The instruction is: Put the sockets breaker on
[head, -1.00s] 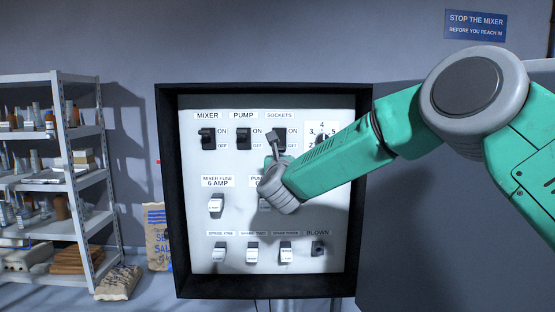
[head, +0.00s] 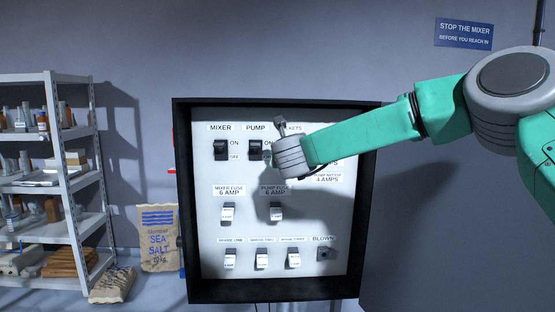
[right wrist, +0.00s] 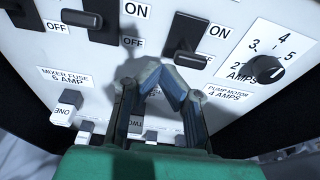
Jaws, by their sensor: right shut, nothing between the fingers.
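The sockets breaker (right wrist: 188,38) is a black switch in the right wrist view, right of the pump breaker (right wrist: 93,20). Its lever appears to lie toward the OFF end, unlike the pump lever. In the head view my right wrist and gripper hide it; the end of its label (head: 293,128) shows. My right gripper (head: 281,121) is in front of the panel's top row, between the pump breaker and that label. In the right wrist view the fingertips (right wrist: 162,72) meet, shut and empty, below and left of the sockets breaker. Contact is not visible. My left gripper is not in view.
The panel (head: 210,190) has a deep black frame (head: 185,240). The mixer breaker (head: 221,149) is at the left. Fuses fill the lower rows. An amps dial (right wrist: 265,68) is right of the sockets breaker. Shelves (head: 60,150) and a salt sack (head: 160,238) stand left.

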